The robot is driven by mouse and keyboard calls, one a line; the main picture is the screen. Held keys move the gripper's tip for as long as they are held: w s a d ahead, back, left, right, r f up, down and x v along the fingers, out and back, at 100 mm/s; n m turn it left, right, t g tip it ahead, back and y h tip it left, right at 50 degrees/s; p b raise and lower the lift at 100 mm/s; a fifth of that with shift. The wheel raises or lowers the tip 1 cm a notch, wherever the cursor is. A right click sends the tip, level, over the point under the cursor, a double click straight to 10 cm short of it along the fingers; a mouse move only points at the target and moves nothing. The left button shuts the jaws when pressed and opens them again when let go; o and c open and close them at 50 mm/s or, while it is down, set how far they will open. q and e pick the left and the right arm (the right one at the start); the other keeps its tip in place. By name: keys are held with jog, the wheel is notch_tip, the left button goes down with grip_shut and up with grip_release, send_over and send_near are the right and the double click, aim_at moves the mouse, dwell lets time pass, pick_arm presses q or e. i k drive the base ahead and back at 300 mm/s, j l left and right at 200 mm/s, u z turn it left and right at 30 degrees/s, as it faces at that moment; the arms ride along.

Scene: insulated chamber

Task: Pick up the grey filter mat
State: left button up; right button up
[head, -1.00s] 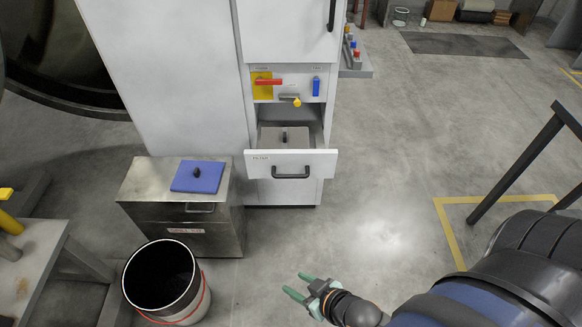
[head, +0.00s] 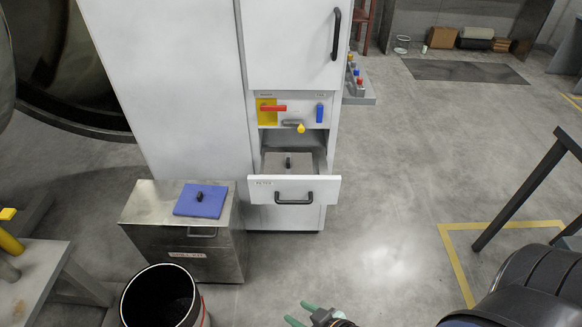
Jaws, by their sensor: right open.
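The grey filter mat (head: 275,162) lies in the pulled-out drawer (head: 262,190) of the white cabinet. A small black knob stands up on the mat, and the drawer front hides its near edge. My right gripper (head: 302,314) is at the bottom edge of the head view, open and empty, with green fingertips. It is apart from the drawer, nearer to me and lower in the picture. My left gripper is not in view.
A blue mat with a knob (head: 201,201) lies on a metal box (head: 150,205) left of the drawer. A black-lined bin (head: 132,290) stands in front of it. Red, yellow and blue handles sit above the drawer. The floor (head: 400,200) to the right is clear.

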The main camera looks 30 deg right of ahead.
aim_at(275, 164)
jog(key=l+u, duration=0.25)
jog(key=u, duration=0.15)
jog(key=l+u, duration=0.2)
jog(key=u, duration=0.2)
jog(key=l+u, duration=0.1)
jog(key=l, duration=0.2)
jog(key=k+l+u, duration=0.15)
jog(key=l, duration=0.15)
jog(key=k+l+u, duration=0.1)
jog(key=l, duration=0.2)
